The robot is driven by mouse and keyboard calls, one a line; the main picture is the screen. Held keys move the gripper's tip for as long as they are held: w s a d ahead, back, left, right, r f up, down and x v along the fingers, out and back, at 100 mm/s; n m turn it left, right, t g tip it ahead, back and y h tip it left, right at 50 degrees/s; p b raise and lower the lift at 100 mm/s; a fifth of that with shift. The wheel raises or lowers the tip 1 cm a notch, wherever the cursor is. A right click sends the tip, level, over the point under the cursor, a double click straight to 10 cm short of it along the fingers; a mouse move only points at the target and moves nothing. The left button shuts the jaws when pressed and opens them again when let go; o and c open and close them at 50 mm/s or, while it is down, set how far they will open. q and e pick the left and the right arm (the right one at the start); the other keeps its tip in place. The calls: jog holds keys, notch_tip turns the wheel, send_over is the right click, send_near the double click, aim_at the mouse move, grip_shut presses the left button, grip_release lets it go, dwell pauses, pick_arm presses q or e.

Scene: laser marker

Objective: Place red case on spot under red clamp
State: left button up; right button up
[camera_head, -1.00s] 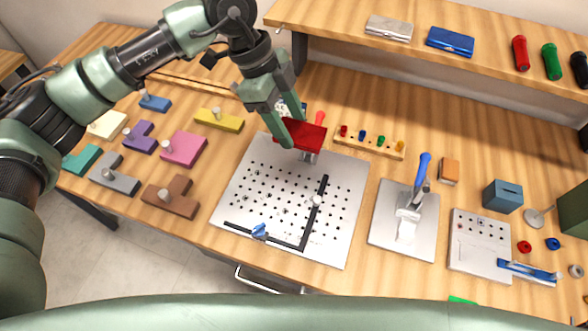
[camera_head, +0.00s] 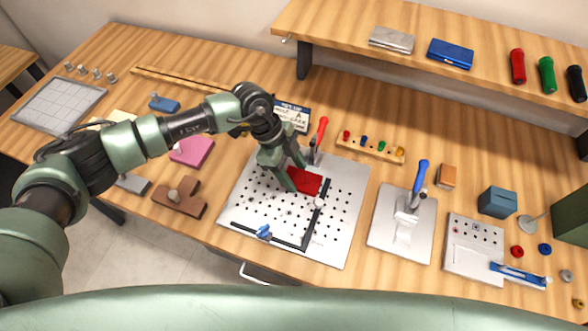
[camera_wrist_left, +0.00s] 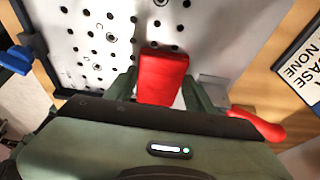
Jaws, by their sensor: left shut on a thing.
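My left gripper (camera_head: 291,183) is shut on the red case (camera_head: 307,181), over the upper part of the perforated metal plate (camera_head: 258,213). In the left wrist view the red case (camera_wrist_left: 162,78) sits between the two fingers (camera_wrist_left: 158,92). Whether the case touches the plate I cannot tell. The red clamp, with its red handle (camera_head: 321,130), stands at the plate's top edge just beyond the case. Its handle (camera_wrist_left: 258,124) also shows in the left wrist view. The clamp's lower part is partly hidden by the gripper and case. My right gripper is not in view.
Black bars (camera_head: 313,222) form a corner on the plate, with a blue clamp (camera_head: 264,231) at the front. A wooden rack (camera_head: 370,147) of coloured pegs stands behind right. A second plate with a blue-handled clamp (camera_head: 421,174) is at the right. A sign (camera_head: 292,116) stands behind the gripper.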

pick_arm(q)
jog(key=o, duration=1.2)
jog(key=shift+o, duration=0.2)
jog(key=b+v, duration=0.2)
jog(key=v, duration=1)
jog(key=shift+b, duration=0.35)
